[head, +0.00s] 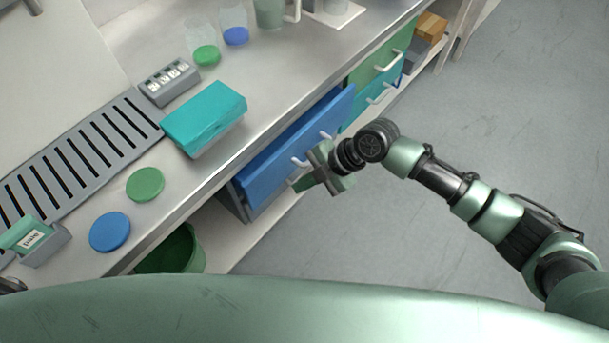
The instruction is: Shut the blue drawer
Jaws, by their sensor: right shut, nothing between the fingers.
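The blue drawer (263,178) is under the counter and stands out a little from the cabinet front. Its front carries light-coloured handles (299,162). My right gripper (299,184) is shut and empty, close in front of the blue drawer's lower part near a handle. I cannot tell whether it touches the drawer front. My left gripper does not show; only a small dark part is at the left edge.
A teal box (203,117), a green disc (145,184) and a blue disc (110,231) lie on the counter. Green and teal drawers (366,104) are farther right. A green bin (181,254) stands below. Floor at right is clear.

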